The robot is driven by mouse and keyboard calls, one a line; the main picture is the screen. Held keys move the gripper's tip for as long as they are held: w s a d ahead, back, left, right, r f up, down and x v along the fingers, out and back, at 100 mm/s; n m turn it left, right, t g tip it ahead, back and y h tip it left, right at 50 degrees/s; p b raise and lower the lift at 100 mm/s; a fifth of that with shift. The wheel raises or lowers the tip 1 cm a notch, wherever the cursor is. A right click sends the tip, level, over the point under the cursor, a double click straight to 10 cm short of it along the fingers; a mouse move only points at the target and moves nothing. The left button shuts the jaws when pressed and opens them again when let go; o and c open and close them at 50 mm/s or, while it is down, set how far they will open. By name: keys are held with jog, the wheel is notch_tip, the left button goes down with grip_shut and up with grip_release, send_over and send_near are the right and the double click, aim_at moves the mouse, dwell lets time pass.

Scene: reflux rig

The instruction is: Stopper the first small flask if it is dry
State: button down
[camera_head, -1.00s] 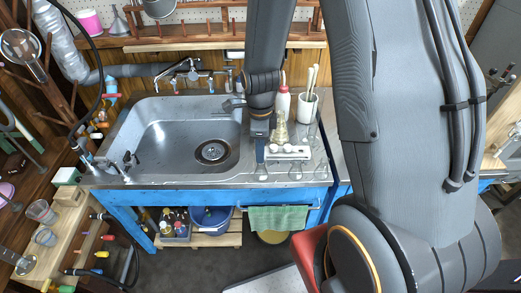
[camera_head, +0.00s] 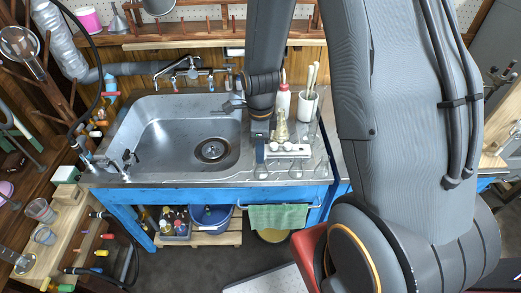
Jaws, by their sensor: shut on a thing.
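Several small clear flasks stand in a row at the front right of the steel counter: a left one (camera_head: 261,172), a middle one (camera_head: 295,171) and a right one (camera_head: 321,169). Whether each is wet or dry inside is too small to tell. My gripper (camera_head: 260,152) points down just behind and over the left flask. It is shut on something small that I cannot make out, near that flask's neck. A white block (camera_head: 290,150) with several pale round pieces on it, possibly stoppers, lies right of my gripper.
A larger conical glass vessel (camera_head: 281,128), a white bottle with a red top (camera_head: 283,103) and a white pot of sticks (camera_head: 308,104) stand behind the block. The sink (camera_head: 185,135) opens to the left. A green towel (camera_head: 278,217) hangs on the front rail.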

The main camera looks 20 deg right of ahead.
jog(key=c, duration=1.4)
grip_release()
jog(key=shift+c, duration=0.2)
jog(key=shift+r, duration=0.15)
jog(key=shift+r+b, duration=0.65)
jog(key=shift+r, duration=3.15)
jog(key=shift+s+r+n, duration=0.2)
jog(key=shift+s+n, duration=0.1)
jog(key=shift+n, duration=0.4)
jog(key=s+r+n, duration=0.2)
jog(key=s+n, duration=0.2)
jog(key=n, duration=0.6)
jog(key=s+r+n+t, duration=0.1)
jog(key=s+n, duration=0.4)
jog(key=n, duration=0.6)
jog(key=shift+r, duration=0.85)
